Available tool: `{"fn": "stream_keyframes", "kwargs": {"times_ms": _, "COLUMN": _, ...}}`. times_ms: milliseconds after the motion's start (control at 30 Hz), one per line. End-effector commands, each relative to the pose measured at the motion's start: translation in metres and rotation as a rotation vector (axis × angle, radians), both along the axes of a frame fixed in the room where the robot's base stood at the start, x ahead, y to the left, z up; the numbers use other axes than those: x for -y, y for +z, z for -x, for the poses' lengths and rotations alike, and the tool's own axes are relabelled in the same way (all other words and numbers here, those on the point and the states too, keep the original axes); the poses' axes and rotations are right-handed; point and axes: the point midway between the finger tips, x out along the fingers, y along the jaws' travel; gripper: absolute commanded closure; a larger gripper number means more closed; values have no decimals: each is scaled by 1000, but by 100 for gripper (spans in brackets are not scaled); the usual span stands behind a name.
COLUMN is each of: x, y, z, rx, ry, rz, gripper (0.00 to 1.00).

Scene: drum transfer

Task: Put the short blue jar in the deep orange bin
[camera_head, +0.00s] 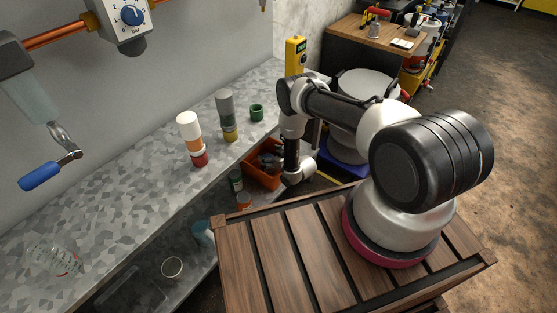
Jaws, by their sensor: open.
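The orange bin (259,179) stands low, just beyond the wooden slatted top and right of the grey counter. My gripper (268,159) is dark and small in the picture, over or inside the bin's opening; its open fingers are hard to make out, and I see nothing held. My wrist hides part of the bin's right side, and the bin's contents are unclear. I cannot pick out a short blue jar for certain. A teal-blue rounded vessel (203,233) sits low beside the counter, partly hidden by the wooden top.
On the speckled counter (120,205) stand a white-orange-red stack (191,140), a grey-yellow stack (228,117), a green cup (257,113) and a clear glass (52,258). A dark green jar (236,181) and an orange-topped jar (244,201) stand near the bin. A blue-handled crank (50,171) juts out left.

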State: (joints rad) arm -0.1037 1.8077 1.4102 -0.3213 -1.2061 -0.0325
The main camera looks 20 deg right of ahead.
Motion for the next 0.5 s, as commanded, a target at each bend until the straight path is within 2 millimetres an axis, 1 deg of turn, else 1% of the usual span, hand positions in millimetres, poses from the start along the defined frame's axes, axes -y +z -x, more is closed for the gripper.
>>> {"fn": "stream_keyframes", "kwargs": {"times_ms": 100, "x": 13, "y": 13, "z": 24, "rx": -3, "ry": -3, "rz": 0, "gripper": 18}}
{"fn": "stream_keyframes", "kwargs": {"times_ms": 300, "x": 29, "y": 32, "z": 60, "rx": -3, "ry": -2, "rz": 1, "gripper": 18}}
{"fn": "stream_keyframes", "kwargs": {"times_ms": 400, "x": 35, "y": 38, "z": 73, "rx": -2, "ry": -2, "rz": 0, "gripper": 18}}
{"fn": "stream_keyframes", "kwargs": {"times_ms": 500, "x": 38, "y": 43, "z": 80, "rx": 0, "ry": 0, "rz": 0, "gripper": 18}}
